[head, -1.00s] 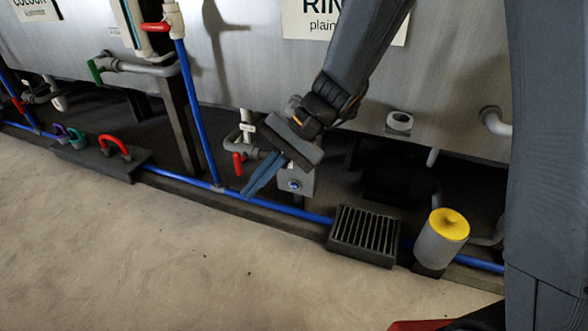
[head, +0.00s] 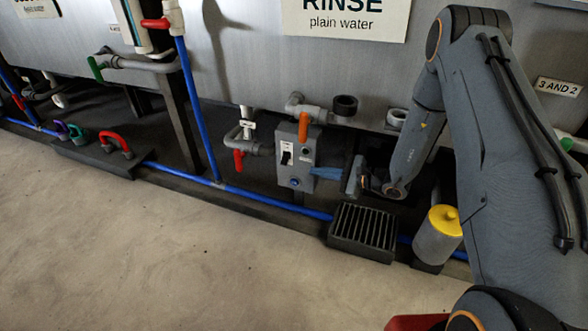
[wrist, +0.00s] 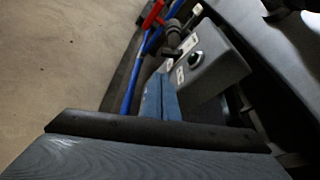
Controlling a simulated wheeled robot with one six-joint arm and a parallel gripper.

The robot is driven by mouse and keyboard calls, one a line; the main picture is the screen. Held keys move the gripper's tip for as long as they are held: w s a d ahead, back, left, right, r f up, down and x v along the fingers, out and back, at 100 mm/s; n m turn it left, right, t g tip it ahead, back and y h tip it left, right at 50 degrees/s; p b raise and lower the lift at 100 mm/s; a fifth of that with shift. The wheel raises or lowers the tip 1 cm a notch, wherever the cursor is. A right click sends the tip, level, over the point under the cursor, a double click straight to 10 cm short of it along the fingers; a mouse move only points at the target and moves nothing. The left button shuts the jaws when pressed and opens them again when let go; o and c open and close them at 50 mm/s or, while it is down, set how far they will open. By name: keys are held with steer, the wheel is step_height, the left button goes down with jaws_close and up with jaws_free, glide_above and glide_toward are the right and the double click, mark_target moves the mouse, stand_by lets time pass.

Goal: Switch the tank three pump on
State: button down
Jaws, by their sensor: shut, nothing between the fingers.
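A grey control box (head: 297,160) stands low in front of the tank with the RINSE plain water sign (head: 350,18). Its face carries a small black switch (head: 287,156) on a white plate and a round blue-centred button (head: 295,182) below. Which way the switch sits is too small to tell. My gripper (head: 318,173) is shut and empty, its blue fingers pointing left at the box's right side; I cannot tell if they touch. In the wrist view the fingers (wrist: 160,98) lie beside the box (wrist: 218,75), with a round dark knob or button (wrist: 196,58) on its face.
An orange handle (head: 304,125) rises by the box's top, and a red valve lever (head: 238,159) hangs to its left. A black grate (head: 362,232) and a yellow-topped cylinder (head: 437,236) stand below right. A blue pipe (head: 255,200) runs along the floor edge. The floor in front is clear.

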mark_target(285, 161)
steer(key=b+x, duration=0.4)
steer(key=x, duration=0.6)
